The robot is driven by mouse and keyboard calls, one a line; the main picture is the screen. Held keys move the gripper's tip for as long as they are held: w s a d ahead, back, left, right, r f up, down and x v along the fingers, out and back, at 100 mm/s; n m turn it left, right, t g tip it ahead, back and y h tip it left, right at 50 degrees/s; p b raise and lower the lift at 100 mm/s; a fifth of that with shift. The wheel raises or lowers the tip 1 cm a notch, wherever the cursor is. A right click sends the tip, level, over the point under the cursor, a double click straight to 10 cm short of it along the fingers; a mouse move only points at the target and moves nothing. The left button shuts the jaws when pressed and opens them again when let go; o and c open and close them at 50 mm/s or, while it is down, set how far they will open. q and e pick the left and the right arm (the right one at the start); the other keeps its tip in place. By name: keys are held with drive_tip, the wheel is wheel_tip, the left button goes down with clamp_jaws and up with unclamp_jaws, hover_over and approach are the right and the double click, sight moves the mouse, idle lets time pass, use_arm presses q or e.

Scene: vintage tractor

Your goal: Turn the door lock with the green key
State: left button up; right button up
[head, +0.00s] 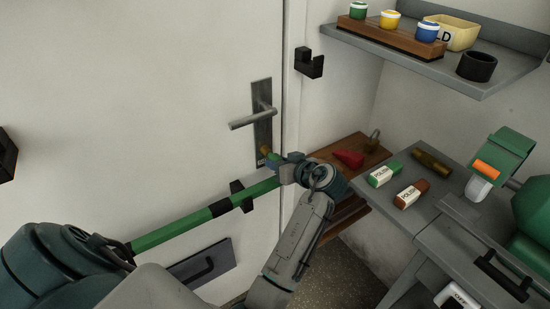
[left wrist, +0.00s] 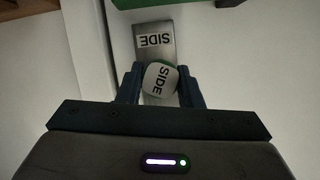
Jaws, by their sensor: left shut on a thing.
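The white door (head: 140,100) fills the left of the head view, with a lever handle on a dark metal plate (head: 263,97). My left gripper (head: 269,159) is at the lower end of this plate, below the lever. In the left wrist view the gripper (left wrist: 161,88) is shut on the rounded head of the green key (left wrist: 157,79), which bears a white label reading "SIDE". The lock plate (left wrist: 150,38) behind it carries the same word. The key's shaft and the keyhole are hidden, so I cannot tell how deep the key sits. My right gripper is not in view.
A long green bar (head: 165,232) runs below the gripper, close to my arm. Black brackets (head: 308,63) sit on the frame and door. At right, a grey bench (head: 395,205) holds polish boxes and a green machine; a shelf (head: 400,58) with colored jars is above.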

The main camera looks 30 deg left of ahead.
use_arm(q)
drive_tip(key=shift+w+a+r+m+g+p, duration=0.1)
drive_tip(key=shift+r+m+g+p, duration=0.25)
drive_tip(key=shift+m+p, duration=0.25)
drive_tip(key=shift+m+g+y+p, duration=0.25)
drive_tip(key=shift+m+y+p, duration=0.2)
drive_tip(key=shift+p, duration=0.45)
drive_tip(key=shift+f+m+p, duration=0.1)
drive_tip(key=shift+m+p, duration=0.25)
drive_tip(key=o, duration=1.3)
drive_tip(key=shift+a+f+g, duration=0.1)
drive_tip(key=shift+f+g, duration=0.1)
drive_tip(key=shift+g, duration=0.1)
drive_tip(key=shift+c, duration=0.2)
